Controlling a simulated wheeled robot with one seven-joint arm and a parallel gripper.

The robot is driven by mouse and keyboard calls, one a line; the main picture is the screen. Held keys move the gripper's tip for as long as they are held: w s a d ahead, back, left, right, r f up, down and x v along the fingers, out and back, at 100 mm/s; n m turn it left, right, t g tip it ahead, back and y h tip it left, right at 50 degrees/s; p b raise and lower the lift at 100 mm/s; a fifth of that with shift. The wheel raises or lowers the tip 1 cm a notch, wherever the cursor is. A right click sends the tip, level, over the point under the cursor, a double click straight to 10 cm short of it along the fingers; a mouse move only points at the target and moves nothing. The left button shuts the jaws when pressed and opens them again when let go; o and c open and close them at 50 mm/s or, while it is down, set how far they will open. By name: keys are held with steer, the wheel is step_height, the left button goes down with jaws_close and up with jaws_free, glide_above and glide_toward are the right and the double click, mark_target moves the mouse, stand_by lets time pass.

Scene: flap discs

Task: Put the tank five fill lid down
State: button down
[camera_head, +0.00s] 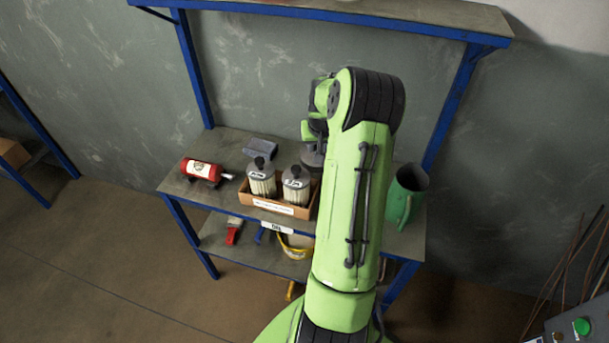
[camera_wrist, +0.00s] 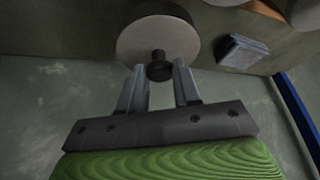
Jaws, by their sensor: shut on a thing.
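In the wrist view, a round pale-grey lid (camera_wrist: 130,40) with a short black knob (camera_wrist: 159,66) shows at the top middle. My gripper (camera_wrist: 160,72) has its two fingers on either side of the knob and is shut on it. In the head view, part of a dark grey round thing (camera_head: 312,158) shows beside my arm, which hides most of the gripper and what it holds. I cannot tell whether the lid rests on a tank or is held above it. No tank number is readable.
A wooden box (camera_head: 275,206) on the blue-framed bench holds two labelled jars (camera_head: 262,184) with black knobs. A grey block (camera_head: 260,147) lies behind them. A red cylinder (camera_head: 201,169) lies at the left, and a green jug (camera_head: 400,200) stands at the right. A wall is behind.

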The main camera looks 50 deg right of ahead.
step_height(320, 180, down, 7)
steer(key=shift+b, duration=0.7)
steer(key=shift+r, duration=0.1)
steer(key=c, duration=1.2)
jaws_free()
steer(key=shift+f, duration=0.2)
steer(key=o, duration=0.4)
steer(key=shift+r, duration=0.1)
